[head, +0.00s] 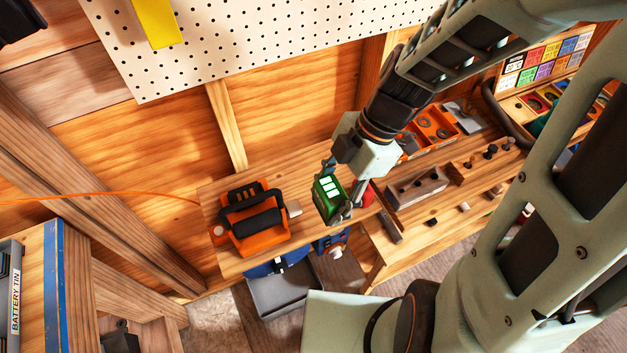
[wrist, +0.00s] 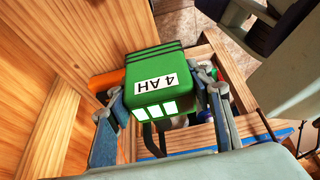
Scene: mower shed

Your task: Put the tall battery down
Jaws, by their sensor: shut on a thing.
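The tall battery is a green block (head: 327,205) with several white lit squares on one face. In the wrist view the green battery (wrist: 150,63) shows a white "4 AH" label and dark ribs. My gripper (head: 338,204) is shut on it, with one finger on each side. It holds the battery near the wooden bench (head: 215,199), right of the orange-and-black charger-like device (head: 262,240). I cannot tell from these views whether the battery touches the wood. Its underside is hidden.
A red thing (head: 361,190) sits just behind my gripper. A grey block with holes (head: 416,187) and an orange tray (head: 433,128) stand to the right. A grey open bin (head: 285,295) is below the bench edge. A pegboard (head: 240,45) covers the wall behind.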

